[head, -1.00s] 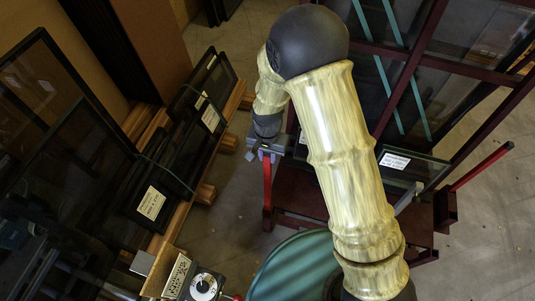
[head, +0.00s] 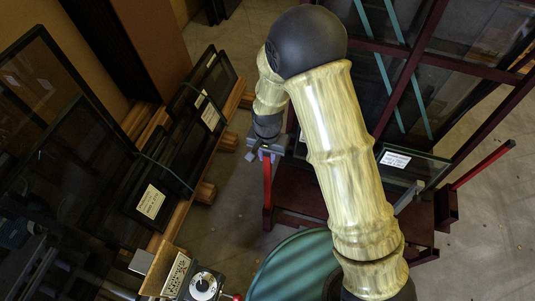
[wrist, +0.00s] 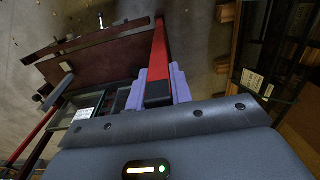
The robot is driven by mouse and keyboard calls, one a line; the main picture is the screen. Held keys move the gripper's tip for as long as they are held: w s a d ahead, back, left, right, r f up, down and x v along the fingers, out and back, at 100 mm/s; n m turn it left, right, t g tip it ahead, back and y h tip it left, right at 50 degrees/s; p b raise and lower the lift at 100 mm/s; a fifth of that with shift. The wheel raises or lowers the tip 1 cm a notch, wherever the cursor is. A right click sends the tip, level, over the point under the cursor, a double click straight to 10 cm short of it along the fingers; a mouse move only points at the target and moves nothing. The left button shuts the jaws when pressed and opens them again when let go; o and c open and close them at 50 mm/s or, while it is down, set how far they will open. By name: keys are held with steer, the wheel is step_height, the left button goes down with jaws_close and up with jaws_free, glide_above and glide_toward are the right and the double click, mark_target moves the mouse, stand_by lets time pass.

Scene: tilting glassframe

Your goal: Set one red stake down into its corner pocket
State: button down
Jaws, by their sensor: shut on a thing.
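My gripper (head: 264,153) is shut on a red stake (head: 267,185) at the left side of the dark red frame's deck (head: 302,196). The stake hangs roughly upright below the jaws. In the wrist view the stake (wrist: 159,58) runs out from between the two purple-grey fingers, its far end beside the deck's corner. Whether that end is inside a corner pocket cannot be told. A second red stake (head: 483,166) slants up at the right, by a dark red pocket (head: 447,207).
Glass panes with labels lean on wooden rails (head: 206,192) at the left. A teal round surface (head: 290,268) and a box with a dial (head: 203,286) are at the front. A labelled glass pane (head: 410,165) stands over the deck. Bare floor lies between rails and deck.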

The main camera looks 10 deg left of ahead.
steer(key=shift+f+b, duration=0.9)
steer(key=shift+f, duration=0.65)
stand_by(1.1)
steer(key=c, duration=1.2)
jaws_free()
steer(key=shift+o, duration=0.2)
steer(key=shift+r+p, duration=2.65)
steer(key=shift+r, duration=0.35)
